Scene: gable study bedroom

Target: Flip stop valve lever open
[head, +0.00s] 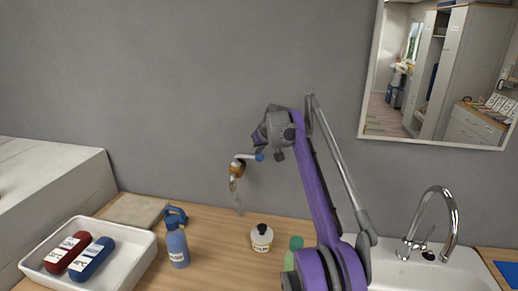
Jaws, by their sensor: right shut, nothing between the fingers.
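The stop valve (237,169) is a small brass-coloured fitting low on the grey wall, above the wooden counter. Its lever (252,156) is light with a blue tip and points right, roughly level. My right gripper (257,142) is shut and empty, just above the lever in the picture. I cannot tell whether it touches the lever. The purple right arm comes up from the lower right. My left gripper is out of view.
A sink (400,268) with a chrome tap (450,215) is right. A mirror (365,90) hangs above.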

